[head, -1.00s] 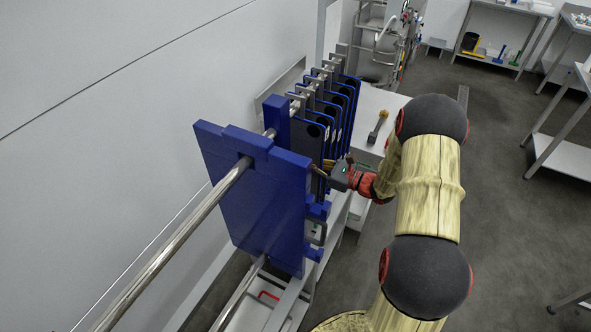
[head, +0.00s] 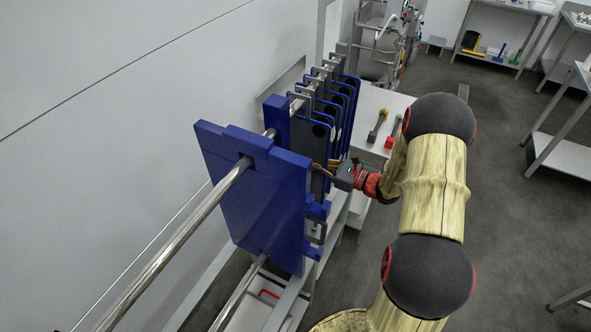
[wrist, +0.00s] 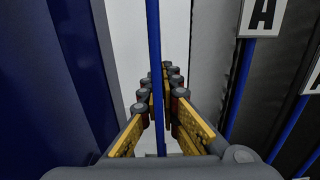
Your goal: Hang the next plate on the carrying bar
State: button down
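Several dark plates with blue edges (head: 343,101) hang in a row by hooks on the carrying bar (head: 188,234), behind the thick blue end plate (head: 240,190). My gripper (head: 325,167) is at the right edge of the nearest hanging plate (head: 314,143), just behind the end plate. In the wrist view the open fingers (wrist: 162,85) with yellow pads stand either side of a thin, upright blue edge (wrist: 157,50). Contact with it cannot be told.
A white bench (head: 383,100) behind the plates holds a grey tool (head: 377,126) and a red-ended tool (head: 391,139). The wall (head: 120,90) is close on the left. Shelving (head: 500,45) stands at the back right. Open grey floor (head: 510,220) lies to the right.

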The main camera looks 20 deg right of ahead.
aim_at(322, 166)
jog(key=shift+p+v, duration=0.3)
jog(key=shift+v, duration=2.4)
jog(key=p+v, duration=0.1)
jog(key=v, duration=1.5)
